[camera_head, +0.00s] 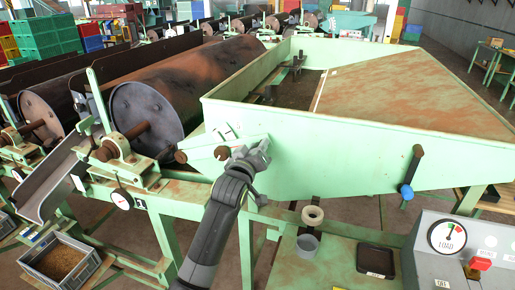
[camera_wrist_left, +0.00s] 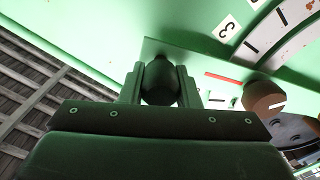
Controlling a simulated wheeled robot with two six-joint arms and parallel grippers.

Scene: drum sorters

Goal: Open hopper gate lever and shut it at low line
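The green hopper (camera_head: 340,150) has a pale green gate lever bar (camera_head: 202,150) on its near left wall, with brown round knobs along it. My left gripper (camera_head: 258,152) is at the right end of this bar. In the wrist view, the fingers of my left gripper (camera_wrist_left: 160,88) stand close on both sides of a dark rounded knob (camera_wrist_left: 159,82) and appear to touch it. A scale with black ticks, the number 3 (camera_wrist_left: 226,31) and a red line (camera_wrist_left: 229,79) lies beyond. A brown knob (camera_wrist_left: 262,96) with a white mark is to the right. My right gripper is not in view.
A blue-tipped handle (camera_head: 407,191) hangs on the hopper's front wall. A control box (camera_head: 465,255) with a LOAD dial and a red button stands at the lower right.

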